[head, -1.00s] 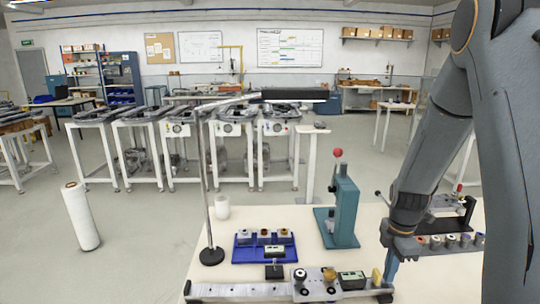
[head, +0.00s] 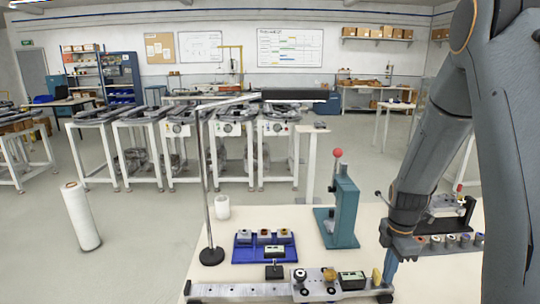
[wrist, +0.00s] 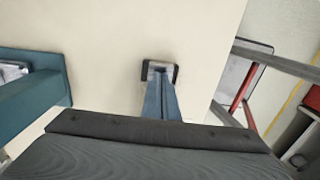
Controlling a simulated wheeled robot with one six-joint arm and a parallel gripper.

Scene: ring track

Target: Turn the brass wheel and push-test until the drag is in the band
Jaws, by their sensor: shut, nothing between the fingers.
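The brass wheel (head: 330,273) sits on top of a grey carriage (head: 315,285) on the metal rail (head: 240,290) at the table's front edge. A black knob (head: 300,275) is left of it, and a small dark display box (head: 352,280) is right of it; its reading is too small to make out. A yellow block (head: 377,277) stands near the rail's right end. My gripper (head: 388,280) points down just right of the yellow block, apart from the brass wheel. Its blue fingers are shut and empty; in the wrist view (wrist: 160,72) their tips cover part of a dark-edged grey piece.
A teal press (head: 343,210) with a red ball handle stands behind the rail. A blue tray (head: 243,250) with several small blocks and a small display stand (head: 275,270) are left of it. A lamp post (head: 209,200) rises at the left. A rack of several cylinders (head: 450,240) is at right.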

